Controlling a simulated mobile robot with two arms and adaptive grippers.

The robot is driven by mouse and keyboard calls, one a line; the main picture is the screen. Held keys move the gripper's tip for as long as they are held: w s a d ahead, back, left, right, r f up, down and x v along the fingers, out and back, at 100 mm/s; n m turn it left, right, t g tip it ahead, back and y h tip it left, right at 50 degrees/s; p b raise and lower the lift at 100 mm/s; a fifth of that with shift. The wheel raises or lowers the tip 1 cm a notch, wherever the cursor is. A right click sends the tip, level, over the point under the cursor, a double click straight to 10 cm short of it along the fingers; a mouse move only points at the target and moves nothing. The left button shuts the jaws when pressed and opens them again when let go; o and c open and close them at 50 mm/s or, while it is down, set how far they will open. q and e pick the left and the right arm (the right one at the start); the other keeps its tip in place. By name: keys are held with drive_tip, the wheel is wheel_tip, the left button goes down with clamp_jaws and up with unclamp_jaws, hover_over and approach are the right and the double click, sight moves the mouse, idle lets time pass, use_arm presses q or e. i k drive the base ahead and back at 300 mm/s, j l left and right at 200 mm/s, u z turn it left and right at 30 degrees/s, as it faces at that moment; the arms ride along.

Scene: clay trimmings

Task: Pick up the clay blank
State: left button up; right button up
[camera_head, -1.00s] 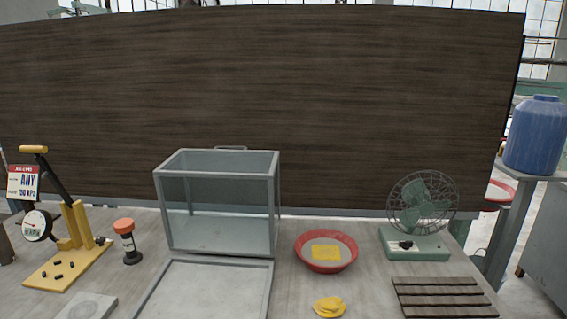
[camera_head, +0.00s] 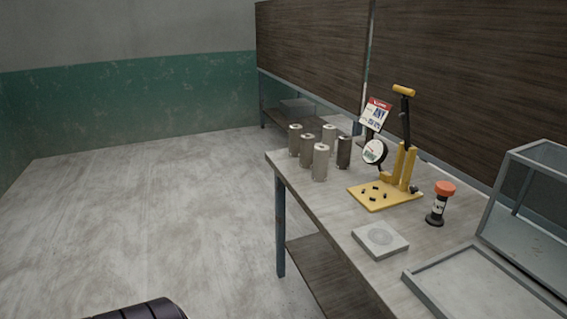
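I cannot tell for certain which thing is the clay blank. Several grey-brown upright cylinders (camera_head: 320,162) stand close together at the far left end of the table (camera_head: 300,183). A flat, pale grey square slab (camera_head: 380,241) with a round mark on top lies near the table's front edge. Neither gripper shows in the head view.
A yellow lever press (camera_head: 384,196) with a dial and sign stands right of the cylinders. An orange-capped dark bottle (camera_head: 439,204) is beside it. A grey tray (camera_head: 482,290) and glass-sided box (camera_head: 528,219) are at the right. The floor (camera_head: 150,215) to the left is clear.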

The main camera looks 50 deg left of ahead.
sight(321, 158)
drive_tip(key=u, duration=1.4)
drive_tip(key=i+j, duration=0.25)
drive_tip(key=j, duration=0.15)
drive_tip(key=i+j+z, duration=0.1)
drive_tip(key=j, duration=0.35)
drive_tip(key=i, duration=0.1)
